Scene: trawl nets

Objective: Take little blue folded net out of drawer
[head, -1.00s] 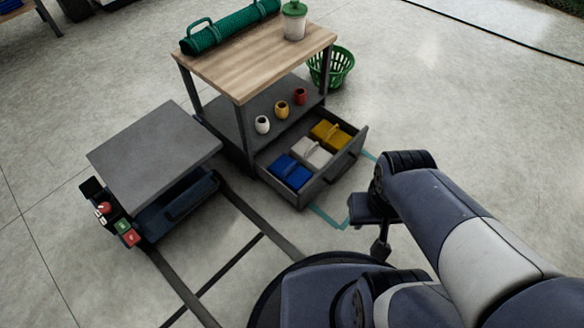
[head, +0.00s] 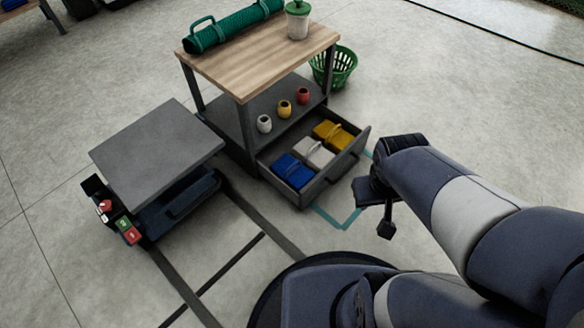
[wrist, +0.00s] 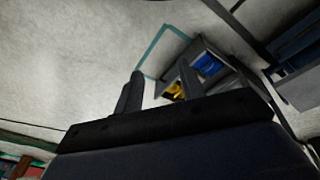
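The little blue folded net (head: 294,171) lies in the near left part of the open drawer (head: 315,192), beside a white folded net (head: 314,152) and a yellow one (head: 334,134). The blue net also shows in the wrist view (wrist: 208,65). My gripper (head: 372,212) is to the right of the drawer in the head view, apart from it. In the wrist view its two fingers (wrist: 158,88) stand apart with nothing between them. The drawer is partly hidden behind one finger there.
The drawer belongs to a bench with a wooden top (head: 255,62), holding a green rolled net (head: 235,25) and a lidded jar (head: 298,22). Small pots stand on its shelf (head: 270,105). A grey cart (head: 155,140) stands left, a green basket (head: 335,68) behind.

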